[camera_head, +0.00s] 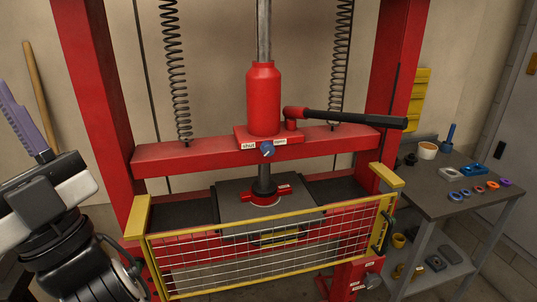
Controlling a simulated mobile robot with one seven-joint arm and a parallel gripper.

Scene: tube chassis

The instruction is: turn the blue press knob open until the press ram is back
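The blue press knob (267,149) sits on the front of the red crossbeam, below the red jack cylinder (263,98). A label reading "shut" is at its left, and a second label, too small to read, is at its right. The dark press ram (264,178) extends down from the crossbeam to a red piece (265,197) on the grey press plate (232,205). My gripper (27,118) is at the far left, well away from the knob. Its purple-grey finger part points up; whether it is open or shut does not show.
A yellow-framed mesh guard (270,250) stands across the lower front of the press. A black-handled lever (350,117) sticks out right from the jack. Two coil springs (175,75) hang at the sides. A grey side table (440,195) with small parts stands at right.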

